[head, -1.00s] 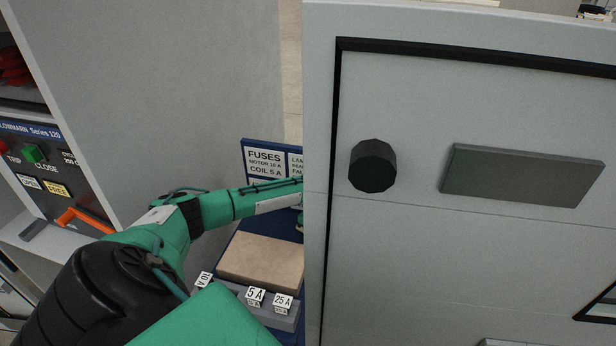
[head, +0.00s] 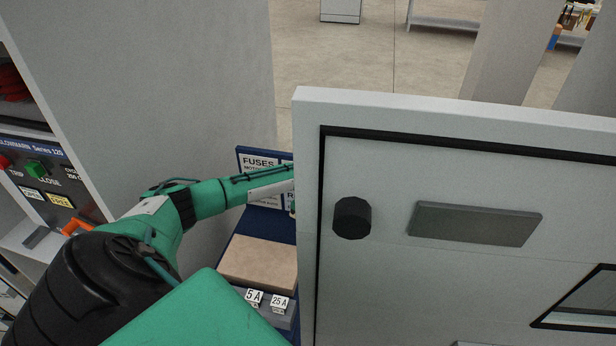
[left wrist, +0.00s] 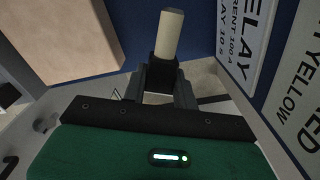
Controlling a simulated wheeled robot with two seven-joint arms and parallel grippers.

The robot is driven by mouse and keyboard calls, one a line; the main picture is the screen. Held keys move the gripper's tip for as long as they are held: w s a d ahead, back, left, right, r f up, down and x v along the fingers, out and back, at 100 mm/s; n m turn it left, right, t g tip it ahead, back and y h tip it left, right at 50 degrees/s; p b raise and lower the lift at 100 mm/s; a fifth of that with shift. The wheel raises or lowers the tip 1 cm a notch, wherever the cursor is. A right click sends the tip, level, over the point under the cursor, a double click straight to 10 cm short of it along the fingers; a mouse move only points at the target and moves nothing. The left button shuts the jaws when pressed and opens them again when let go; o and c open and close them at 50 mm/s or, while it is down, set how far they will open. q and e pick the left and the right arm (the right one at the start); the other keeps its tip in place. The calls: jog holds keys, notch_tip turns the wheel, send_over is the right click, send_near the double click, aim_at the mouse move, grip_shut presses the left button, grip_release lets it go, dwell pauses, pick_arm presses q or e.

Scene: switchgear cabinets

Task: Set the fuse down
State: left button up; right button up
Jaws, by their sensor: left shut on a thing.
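The fuse (left wrist: 169,35), a cream cylinder, shows in the left wrist view. My left gripper (left wrist: 163,76) is shut on its lower end, where the dark fingers cover it. The fuse stands out beyond the fingertips, in front of a blue surface. In the head view my left arm reaches behind the grey cabinet door, so the gripper and fuse are hidden there. I cannot tell whether the fuse touches anything. My right gripper is in neither view.
The open grey door (head: 430,285) fills the right of the head view. Left of it are a tan block (head: 258,262), fuse labels such as 5 A (head: 254,297) and a blue signboard (head: 243,152). A breaker panel (head: 50,172) is at far left.

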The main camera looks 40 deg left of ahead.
pick_arm(q)
notch_tip(320, 180, up, 12)
jog(key=p, duration=0.9)
jog(key=shift+r, duration=0.2)
